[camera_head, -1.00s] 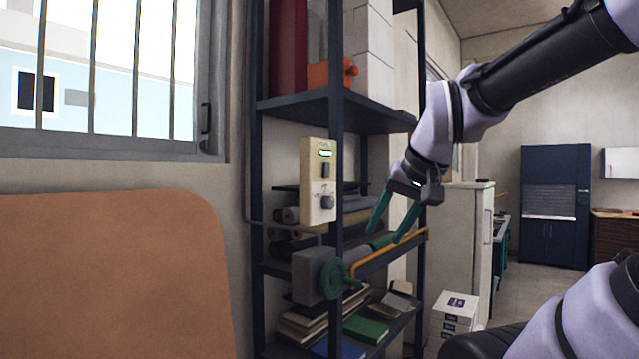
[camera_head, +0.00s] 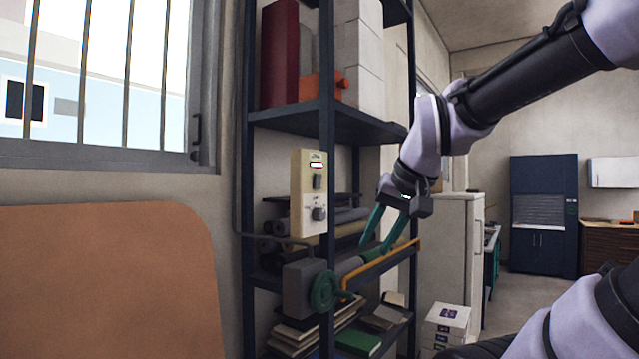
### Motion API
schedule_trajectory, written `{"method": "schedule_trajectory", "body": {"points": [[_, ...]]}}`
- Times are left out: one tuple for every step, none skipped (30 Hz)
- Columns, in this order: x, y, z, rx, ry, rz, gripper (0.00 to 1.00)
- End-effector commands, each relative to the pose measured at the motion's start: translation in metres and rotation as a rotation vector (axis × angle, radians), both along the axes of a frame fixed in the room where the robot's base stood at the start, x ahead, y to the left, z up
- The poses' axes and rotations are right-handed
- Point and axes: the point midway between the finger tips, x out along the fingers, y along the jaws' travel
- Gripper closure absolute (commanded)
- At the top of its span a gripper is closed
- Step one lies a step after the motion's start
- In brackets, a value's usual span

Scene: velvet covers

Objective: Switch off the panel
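The panel (camera_head: 309,221) is a cream upright box on the front post of the dark blue shelf. It has a green lit strip (camera_head: 316,165) near its top, a dark rocker switch (camera_head: 317,182) under that, and a round grey knob (camera_head: 319,213) lower down. My gripper (camera_head: 366,250) has two teal fingers pointing down and left. It is to the right of the panel and lower than the knob, apart from the panel in the picture. The fingers are parted with nothing seen between them.
Below the panel, a grey box (camera_head: 298,290) with a green handwheel (camera_head: 324,291) and an orange bar (camera_head: 385,262) sit close to my fingers. The shelf (camera_head: 327,60) holds rolls, books and boxes. A brown rounded board (camera_head: 105,285) stands at the left.

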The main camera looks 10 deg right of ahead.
Motion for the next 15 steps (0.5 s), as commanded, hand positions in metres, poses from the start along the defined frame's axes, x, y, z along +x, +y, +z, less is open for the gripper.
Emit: {"method": "schedule_trajectory", "body": {"points": [[0.002,0.000,0.002,0.006,0.001,-0.003,0.88],[0.004,0.000,0.005,0.013,0.003,-0.006,1.00],[0.007,-0.001,0.009,0.028,0.007,-0.015,1.00],[0.012,-0.001,0.014,0.045,0.013,-0.023,1.00],[0.017,-0.001,0.020,0.065,0.019,-0.033,1.00],[0.025,-0.002,0.030,0.097,0.028,-0.048,1.00],[0.032,-0.003,0.038,0.127,0.035,-0.062,1.00],[0.041,-0.004,0.048,0.159,0.044,-0.077,1.00],[0.053,-0.007,0.061,0.205,0.055,-0.099,1.00],[0.063,-0.009,0.072,0.242,0.063,-0.116,1.00],[0.074,-0.012,0.083,0.279,0.069,-0.131,1.00],[0.087,-0.016,0.097,0.328,0.079,-0.151,1.00],[0.097,-0.019,0.108,0.363,0.084,-0.166,1.00],[0.107,-0.023,0.118,0.397,0.089,-0.178,1.00],[0.120,-0.028,0.130,0.439,0.094,-0.194,1.00]]}}
